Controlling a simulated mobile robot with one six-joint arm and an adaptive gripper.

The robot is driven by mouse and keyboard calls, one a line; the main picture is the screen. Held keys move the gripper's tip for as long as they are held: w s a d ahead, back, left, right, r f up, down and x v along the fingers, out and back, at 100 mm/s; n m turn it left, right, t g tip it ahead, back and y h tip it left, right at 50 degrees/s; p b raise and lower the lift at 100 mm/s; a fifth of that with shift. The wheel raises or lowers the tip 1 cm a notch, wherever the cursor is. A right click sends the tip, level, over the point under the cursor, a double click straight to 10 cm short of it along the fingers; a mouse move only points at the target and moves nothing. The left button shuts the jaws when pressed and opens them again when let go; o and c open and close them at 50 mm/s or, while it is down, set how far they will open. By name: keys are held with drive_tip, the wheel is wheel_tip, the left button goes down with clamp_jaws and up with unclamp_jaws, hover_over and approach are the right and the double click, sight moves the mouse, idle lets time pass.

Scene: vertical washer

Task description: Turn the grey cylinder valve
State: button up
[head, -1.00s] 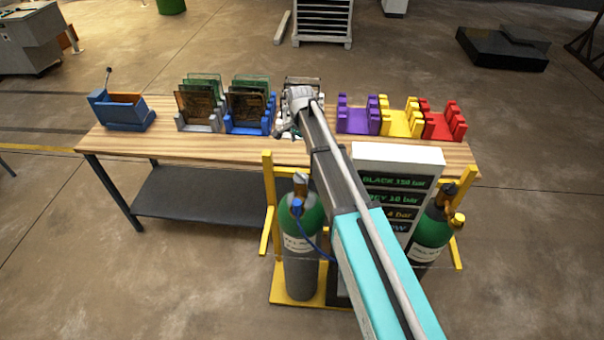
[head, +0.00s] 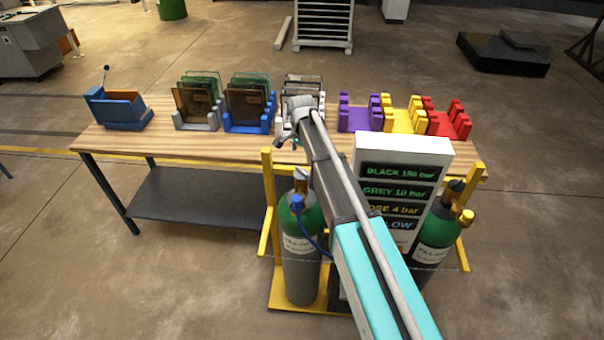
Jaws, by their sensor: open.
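The grey cylinder (head: 301,265) stands upright in a yellow rack, left of my arm. It has a green shoulder, a white label and a blue hose fitting. Its valve (head: 301,178) sits on top, small and greyish; fine detail cannot be made out. My gripper (head: 287,141) is open and small in the head view, at the table's front part, above and slightly left of the valve in the picture. It appears apart from the valve and holds nothing I can see. My arm hides the middle of the cylinder rack.
A sign (head: 405,172) with pressure readings stands right of my arm. A black cylinder with a green shoulder (head: 437,230) stands at the right. The wooden table (head: 230,143) carries several coloured racks and a blue box (head: 120,110). The yellow rack post (head: 268,200) rises beside the grey cylinder.

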sight(301, 170)
drive_tip(key=shift+f+b, duration=3.1)
drive_tip(key=shift+f, duration=0.3)
drive_tip(key=shift+c, duration=0.3)
drive_tip(key=c, duration=0.8)
